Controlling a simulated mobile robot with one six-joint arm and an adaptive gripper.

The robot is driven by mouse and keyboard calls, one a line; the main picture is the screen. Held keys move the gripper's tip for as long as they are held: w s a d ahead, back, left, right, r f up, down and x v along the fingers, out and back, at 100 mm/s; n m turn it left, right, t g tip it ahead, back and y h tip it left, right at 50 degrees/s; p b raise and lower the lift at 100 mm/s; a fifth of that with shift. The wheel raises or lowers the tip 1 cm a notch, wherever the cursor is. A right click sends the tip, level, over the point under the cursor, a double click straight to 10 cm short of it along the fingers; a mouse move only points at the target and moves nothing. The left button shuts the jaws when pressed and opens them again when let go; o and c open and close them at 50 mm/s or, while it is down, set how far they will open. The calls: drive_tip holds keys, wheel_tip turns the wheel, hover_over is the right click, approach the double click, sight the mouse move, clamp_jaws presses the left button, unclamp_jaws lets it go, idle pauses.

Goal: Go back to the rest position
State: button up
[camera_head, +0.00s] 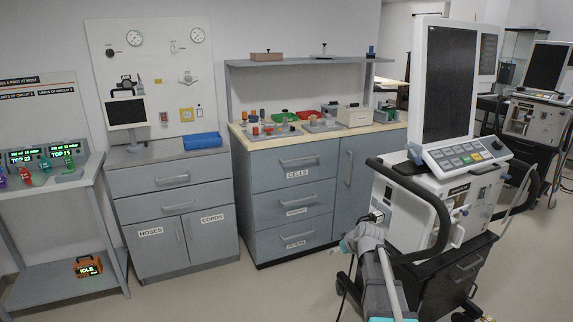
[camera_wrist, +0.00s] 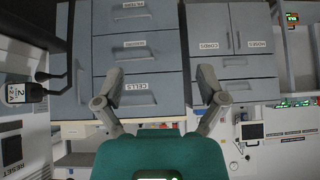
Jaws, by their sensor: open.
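My gripper (camera_wrist: 160,74) shows in the wrist view with its two grey fingers spread apart and nothing visible between the tips. A dark green body fills the bottom middle of that view, between the finger bases; its far end is cut off. The wrist view is upside down and looks toward the drawer cabinets, with the CELLS drawer (camera_wrist: 138,98) behind the fingers. In the head view my arm rises from the bottom edge, in front of the ventilator (camera_head: 440,190). I cannot make out the finger opening there.
The grey cabinet (camera_head: 290,182) carries small parts and trays on its worktop. The HOSES and CORDS cabinet (camera_head: 172,205) stands left of it. A bench (camera_head: 45,180) with lit displays is at far left, an orange IDLE box (camera_head: 88,267) on its lower shelf. Floor before the cabinets is clear.

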drive_tip(key=s+a+f+m+g+h, duration=0.2)
drive_tip(key=s+a+g, duration=0.15)
drive_tip(key=s, duration=0.85)
drive_tip(key=s+a+f+m+g+h, duration=0.1)
drive_tip(key=s+a+f+m+g, duration=0.2)
drive_tip(key=s, duration=0.9)
wheel_tip(320, 180, up, 24)
drive_tip(key=n+p, duration=0.1)
drive_tip(key=p, duration=2.2)
drive_tip(key=shift+d+r+g+p, duration=0.2)
drive_tip(key=shift+r+g+p, duration=0.05)
drive_tip(key=shift+g+p, duration=0.2)
drive_tip(key=shift+w, duration=0.1)
